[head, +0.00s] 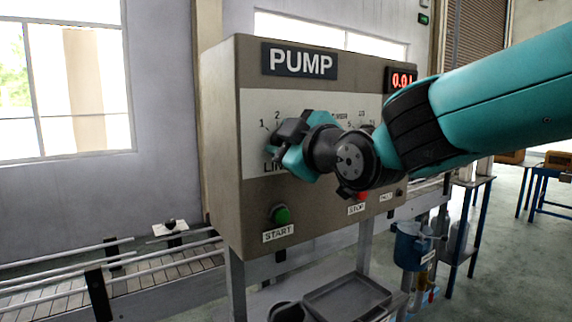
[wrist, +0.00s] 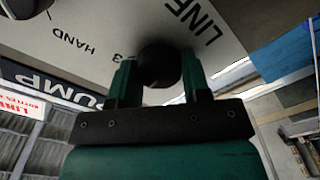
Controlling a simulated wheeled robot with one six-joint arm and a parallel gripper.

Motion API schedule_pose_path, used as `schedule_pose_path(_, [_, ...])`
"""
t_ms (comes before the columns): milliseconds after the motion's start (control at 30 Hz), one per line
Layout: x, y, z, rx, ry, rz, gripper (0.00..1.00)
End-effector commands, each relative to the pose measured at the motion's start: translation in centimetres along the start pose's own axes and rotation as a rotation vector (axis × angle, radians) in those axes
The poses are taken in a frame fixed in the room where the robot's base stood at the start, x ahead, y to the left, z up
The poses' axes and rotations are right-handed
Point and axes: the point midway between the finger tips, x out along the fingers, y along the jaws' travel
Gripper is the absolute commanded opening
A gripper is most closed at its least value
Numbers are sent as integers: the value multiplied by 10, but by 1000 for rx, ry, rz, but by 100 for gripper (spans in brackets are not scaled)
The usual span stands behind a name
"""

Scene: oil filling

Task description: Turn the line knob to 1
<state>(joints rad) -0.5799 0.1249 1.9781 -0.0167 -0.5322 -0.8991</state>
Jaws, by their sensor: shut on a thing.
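The line knob (wrist: 160,64) is a dark round knob on the pale face of the pump panel (head: 222,150). My gripper (wrist: 158,82) has its two teal fingers on either side of the knob and is shut on it. In the head view my gripper (head: 290,145) is against the panel's left dial and hides the knob. The scale marks 1 (head: 263,127) and 2 (head: 277,115) show above left of it. The LINE label (wrist: 195,12) shows in the wrist view. The knob's pointer is not visible, so I cannot tell its setting.
A green START button (head: 281,215) sits below my gripper, and a red STOP button (head: 363,196) lies to the right, partly behind my arm. A red-digit display (head: 402,79) is at the upper right. A conveyor (head: 150,272) and a grey tray (head: 345,298) are below.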

Motion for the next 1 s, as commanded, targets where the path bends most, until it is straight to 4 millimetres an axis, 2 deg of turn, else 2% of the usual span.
schedule_pose_path(33, [0, -5, 4, -45, 1, 3, 20])
schedule_pose_path(600, [0, -4, 3, -529, -1, 2, 20])
schedule_pose_path(1000, [0, -3, 2, -680, -1, 1, 20])
